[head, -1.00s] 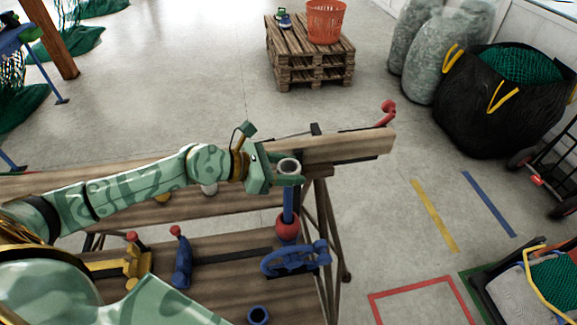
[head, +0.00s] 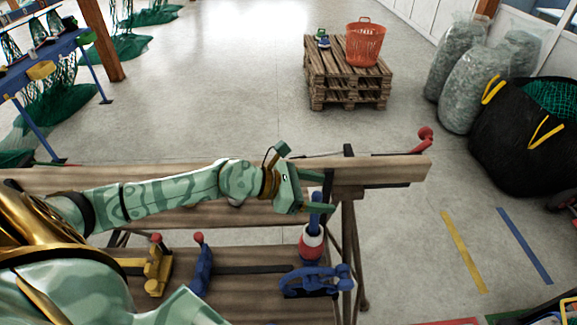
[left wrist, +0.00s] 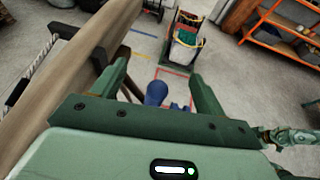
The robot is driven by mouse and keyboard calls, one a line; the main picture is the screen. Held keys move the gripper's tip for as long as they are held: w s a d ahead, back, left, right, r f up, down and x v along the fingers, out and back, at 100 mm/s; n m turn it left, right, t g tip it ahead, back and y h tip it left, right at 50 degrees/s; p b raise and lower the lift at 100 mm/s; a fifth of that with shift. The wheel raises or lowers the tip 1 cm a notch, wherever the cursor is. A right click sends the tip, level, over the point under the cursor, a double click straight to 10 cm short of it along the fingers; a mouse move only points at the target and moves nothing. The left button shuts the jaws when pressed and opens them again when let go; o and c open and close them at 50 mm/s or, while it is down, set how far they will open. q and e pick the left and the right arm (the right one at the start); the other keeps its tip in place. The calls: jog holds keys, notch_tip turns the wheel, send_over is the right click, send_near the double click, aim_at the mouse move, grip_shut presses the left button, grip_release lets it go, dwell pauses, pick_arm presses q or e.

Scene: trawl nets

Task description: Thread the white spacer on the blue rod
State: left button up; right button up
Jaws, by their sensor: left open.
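The blue rod (head: 315,215) stands upright at the right end of the bench. The white spacer (head: 312,239) is around the rod, low down, against a red round piece (head: 311,252). My left gripper (head: 318,194) is open at the rod's top, above the spacer and apart from it. In the left wrist view the rod's top (left wrist: 156,92) shows between the spread fingers, and the spacer is hidden. Part of my right arm, seemingly with its gripper (left wrist: 270,136), shows at that view's right edge, too small to read.
A blue clamp (head: 318,281) lies just in front of the rod's foot. A wooden beam (head: 385,171) runs behind my left gripper. A yellow clamp (head: 157,268) and a blue one (head: 202,268) stand left on the bench.

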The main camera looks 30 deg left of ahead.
pick_arm(q)
jog(key=v, duration=1.6)
jog(key=shift+p, duration=0.35)
jog(key=shift+a+r, duration=0.1)
jog(key=shift+r, duration=0.05)
